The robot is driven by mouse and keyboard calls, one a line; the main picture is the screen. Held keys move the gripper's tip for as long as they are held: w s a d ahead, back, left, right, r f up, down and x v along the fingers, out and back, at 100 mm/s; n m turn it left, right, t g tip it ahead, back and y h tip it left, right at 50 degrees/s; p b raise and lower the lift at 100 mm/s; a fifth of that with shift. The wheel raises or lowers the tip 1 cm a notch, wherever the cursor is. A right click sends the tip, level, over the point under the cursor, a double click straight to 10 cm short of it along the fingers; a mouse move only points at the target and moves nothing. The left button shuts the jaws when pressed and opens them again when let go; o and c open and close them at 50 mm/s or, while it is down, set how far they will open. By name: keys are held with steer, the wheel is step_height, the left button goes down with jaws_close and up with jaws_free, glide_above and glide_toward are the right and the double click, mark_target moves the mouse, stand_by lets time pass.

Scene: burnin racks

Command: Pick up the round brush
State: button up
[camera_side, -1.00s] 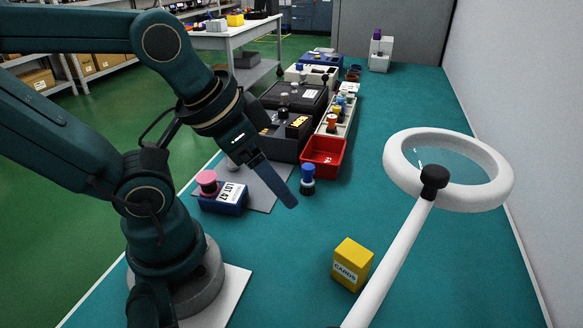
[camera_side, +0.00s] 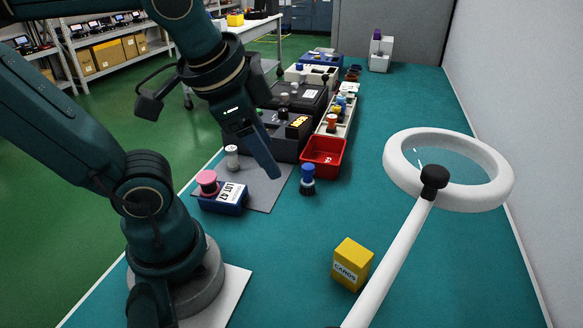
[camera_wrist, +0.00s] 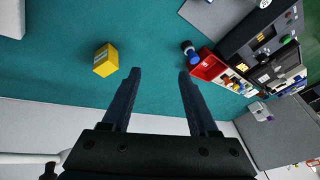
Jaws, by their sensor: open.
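The round brush (camera_side: 307,181), with a blue handle on top and dark bristles below, stands upright on the teal bench in the side view, just in front of the red bin. In the wrist view it shows small (camera_wrist: 190,52), beyond the tip of the right finger. My gripper (camera_side: 275,175) is above the bench, to the left of the brush in the side view and apart from it. In the wrist view my gripper (camera_wrist: 160,73) has its two fingers spread with nothing between them.
A red bin (camera_side: 323,158) stands just behind the brush. A blue LOT-47 box (camera_side: 222,199) with a pink spool (camera_side: 207,183) sits on a grey mat at left. A yellow CARDS box (camera_side: 352,265) and a white magnifier lamp (camera_side: 400,240) stand at front right. Bare bench lies between.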

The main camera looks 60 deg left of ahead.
steer(key=a+f+m+y, duration=0.1)
steer(key=a+m+y, duration=0.2)
steer(key=a+m, duration=0.15)
step_height(320, 180, up, 3)
steer(key=m+t+y, duration=0.5)
steer(key=m, duration=1.5)
glide_above(307, 178)
steer(key=s+d, duration=0.2)
steer(key=d, duration=0.1)
steer(key=shift+n, duration=0.25)
steer(key=f, duration=1.6)
steer(key=shift+s+a+f, duration=0.2)
steer(key=shift+s+f, duration=0.15)
steer(key=shift+f, duration=0.55)
steer(key=shift+w+a+f, duration=0.1)
steer(key=shift+a, duration=0.05)
steer(key=shift+x, duration=2.4)
